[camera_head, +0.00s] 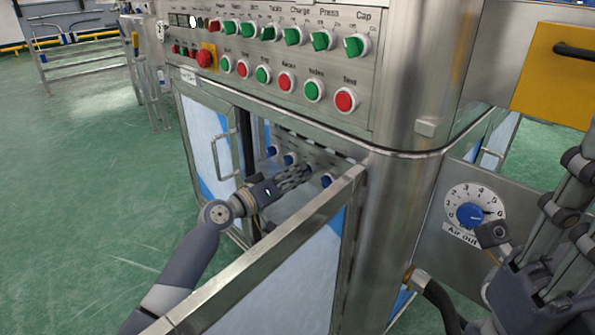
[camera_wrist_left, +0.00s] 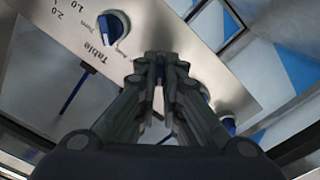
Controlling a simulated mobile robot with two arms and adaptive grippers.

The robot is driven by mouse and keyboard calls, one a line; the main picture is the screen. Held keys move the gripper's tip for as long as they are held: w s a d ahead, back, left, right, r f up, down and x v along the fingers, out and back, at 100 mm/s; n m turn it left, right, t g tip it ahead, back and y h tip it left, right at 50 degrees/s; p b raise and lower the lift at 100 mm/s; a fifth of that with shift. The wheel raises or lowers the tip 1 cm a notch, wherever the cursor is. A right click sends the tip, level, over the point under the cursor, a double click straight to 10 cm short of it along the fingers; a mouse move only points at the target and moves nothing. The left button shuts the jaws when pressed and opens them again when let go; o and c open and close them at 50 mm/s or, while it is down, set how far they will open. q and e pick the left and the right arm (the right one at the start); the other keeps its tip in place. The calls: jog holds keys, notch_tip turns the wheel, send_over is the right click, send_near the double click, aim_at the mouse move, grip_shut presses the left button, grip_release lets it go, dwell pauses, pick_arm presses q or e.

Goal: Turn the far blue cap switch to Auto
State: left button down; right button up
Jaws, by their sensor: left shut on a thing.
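My left gripper (camera_head: 306,171) reaches through the open cabinet door to a tilted metal panel with blue switches. It is shut on a blue switch that its fingers hide. Two blue switches (camera_head: 290,158) show beyond it and one (camera_head: 327,180) on its near side. In the left wrist view, the closed fingers (camera_wrist_left: 160,65) cover the middle of the panel (camera_wrist_left: 185,40). A blue switch (camera_wrist_left: 113,27) labelled Table stands at upper left, and other blue knobs (camera_wrist_left: 229,125) show behind the fingers at right. The Cap label is not readable inside. My right gripper (camera_head: 535,205) is open at the right.
The open cabinet door (camera_head: 265,265) stands in front of my left arm. Above is a control panel (camera_head: 200,80) with green and red controls and an emergency stop (camera_head: 205,58). The Air Out dial (camera_head: 472,214) is close to my right gripper.

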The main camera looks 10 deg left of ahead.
pick_arm(q)
jog(key=shift+n, duration=0.7)
jog(key=shift+f+p, duration=0.1)
jog(key=shift+p, duration=0.2)
jog(key=c, duration=1.7)
grip_release()
jog(key=shift+a, duration=0.1)
jog(key=v, duration=1.2)
